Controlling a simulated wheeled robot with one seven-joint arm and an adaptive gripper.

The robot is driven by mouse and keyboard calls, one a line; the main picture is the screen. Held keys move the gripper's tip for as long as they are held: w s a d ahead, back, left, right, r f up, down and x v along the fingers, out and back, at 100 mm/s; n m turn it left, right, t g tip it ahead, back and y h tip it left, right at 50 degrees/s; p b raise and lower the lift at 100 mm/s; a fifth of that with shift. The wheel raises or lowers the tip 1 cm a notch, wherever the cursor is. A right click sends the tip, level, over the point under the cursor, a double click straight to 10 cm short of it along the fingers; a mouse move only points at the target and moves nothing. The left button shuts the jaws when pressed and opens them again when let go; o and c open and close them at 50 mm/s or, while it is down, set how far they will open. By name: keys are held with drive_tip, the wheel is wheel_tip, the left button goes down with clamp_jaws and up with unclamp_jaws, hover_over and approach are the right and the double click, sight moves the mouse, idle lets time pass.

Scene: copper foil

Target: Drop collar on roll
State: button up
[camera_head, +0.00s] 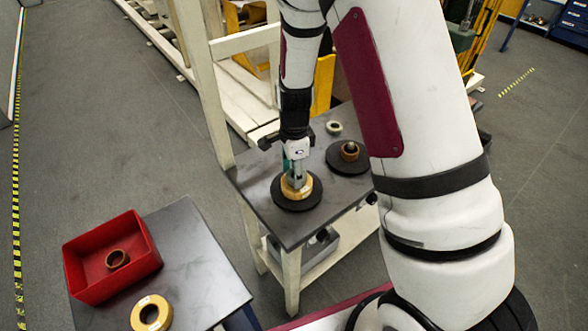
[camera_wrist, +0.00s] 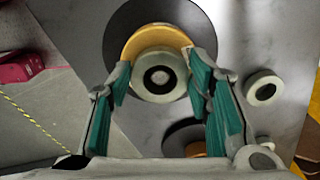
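A pale ring-shaped collar (camera_wrist: 160,88) is between my fingertips in the wrist view, with both fingers close against its sides. My gripper (camera_wrist: 159,70) appears shut on it. Below it is a copper-coloured roll (camera_wrist: 150,36), lying on a black disc (camera_wrist: 115,22). A light round post end shows through the collar's hole. In the head view my gripper (camera_head: 296,178) points down over the roll (camera_head: 312,189) on its black disc (camera_head: 297,205). The fingers hide much of the collar there, so I cannot tell whether it touches the roll.
A second pale collar (camera_head: 333,127) lies loose on the grey table (camera_head: 262,187). A second black disc (camera_head: 339,166) to the right carries a smaller copper roll (camera_head: 350,153). On the left table, a red bin (camera_head: 84,284) holds a copper ring (camera_head: 117,259), and another roll (camera_head: 139,318) lies nearby.

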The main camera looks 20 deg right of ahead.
drive_tip(key=shift+o, duration=1.3)
drive_tip(key=shift+r, duration=0.1)
drive_tip(key=s+r+n+t, duration=0.1)
drive_tip(key=s+r+n, duration=0.3)
drive_tip(key=r, duration=0.9)
drive_tip(key=s+r+n+t, duration=0.1)
drive_tip(key=s+r+n, duration=0.3)
drive_tip(key=r, duration=0.8)
drive_tip(key=s+r+n+t, duration=0.1)
drive_tip(key=s+r+n, duration=0.2)
drive_tip(key=s+n, duration=0.2)
drive_tip(key=s+r+n+t, duration=0.2)
drive_tip(key=s+n, duration=0.3)
drive_tip(key=s, duration=0.4)
drive_tip(key=shift+d+r+n+t, duration=0.3)
drive_tip(key=shift+d+r+n, duration=0.1)
drive_tip(key=shift+r, duration=0.25)
drive_tip(key=shift+w, duration=0.1)
